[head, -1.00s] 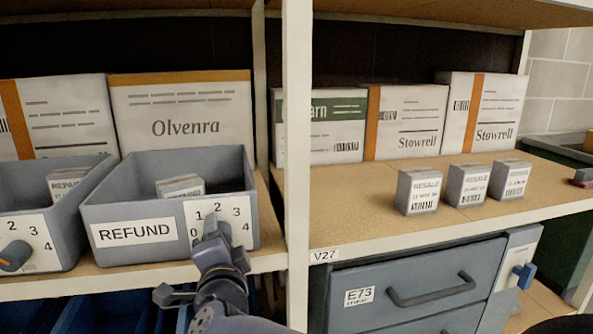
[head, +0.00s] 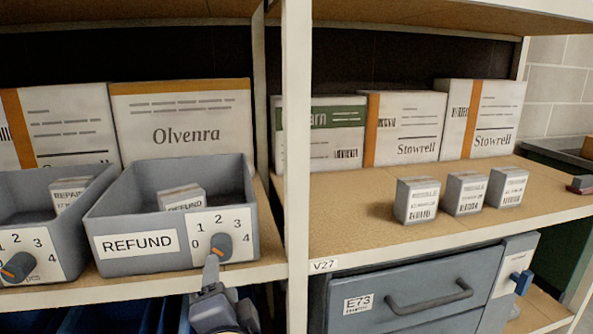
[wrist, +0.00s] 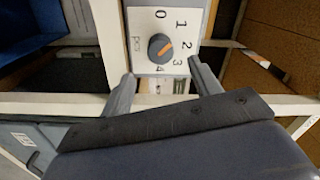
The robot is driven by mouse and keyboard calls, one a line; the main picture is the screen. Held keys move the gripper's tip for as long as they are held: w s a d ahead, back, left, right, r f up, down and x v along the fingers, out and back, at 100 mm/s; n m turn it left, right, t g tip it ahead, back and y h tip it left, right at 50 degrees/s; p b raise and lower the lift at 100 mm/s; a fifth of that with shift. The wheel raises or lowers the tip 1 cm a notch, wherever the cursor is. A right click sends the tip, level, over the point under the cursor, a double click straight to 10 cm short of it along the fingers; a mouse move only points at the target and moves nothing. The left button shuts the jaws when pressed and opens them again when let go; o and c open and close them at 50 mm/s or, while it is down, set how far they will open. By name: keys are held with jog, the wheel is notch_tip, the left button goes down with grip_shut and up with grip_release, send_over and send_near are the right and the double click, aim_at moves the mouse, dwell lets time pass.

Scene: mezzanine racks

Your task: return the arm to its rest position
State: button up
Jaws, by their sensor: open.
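My gripper (head: 212,275) is just below and in front of the REFUND bin's dial (head: 221,245), apart from it. In the wrist view my gripper (wrist: 163,84) is open, its two fingers spread with nothing between them. The dial (wrist: 160,48) is dark with an orange mark and sits ahead of the fingers; the mark seems to point towards 2. The grey REFUND bin (head: 135,243) stands on the left shelf with a small labelled box (head: 181,197) inside. The rest of my arm is mostly out of view at the bottom.
A white rack post (head: 297,150) stands right of my gripper. The shelf edge (head: 262,272) is close to it. Another grey bin with a dial (head: 18,266) is at left. Three small boxes (head: 466,193) stand on the right shelf, above a grey drawer (head: 410,290). Blue bins (head: 100,318) sit below.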

aim_at(221, 252)
jog(key=b+x, duration=0.2)
jog(key=x, duration=0.7)
jog(key=shift+w+b, duration=0.25)
jog(key=shift+b, duration=0.1)
jog(key=shift+s+r+n+p, duration=0.15)
jog(key=shift+r+n+p, duration=0.05)
jog(key=shift+n+p, duration=0.55)
jog(key=shift+s+n+p, duration=0.1)
jog(key=shift+n+p, duration=0.3)
jog(key=shift+n, duration=0.15)
jog(key=n+p, duration=0.4)
jog(key=n, duration=0.2)
jog(key=shift+n+p, duration=0.35)
jog(key=shift+n, duration=0.05)
jog(key=p+v, duration=0.3)
jog(key=v, duration=0.7)
jog(key=shift+s+d+r+g+y, duration=0.25)
jog(key=shift+s+r+g+y, duration=0.15)
jog(key=shift+r, duration=0.15)
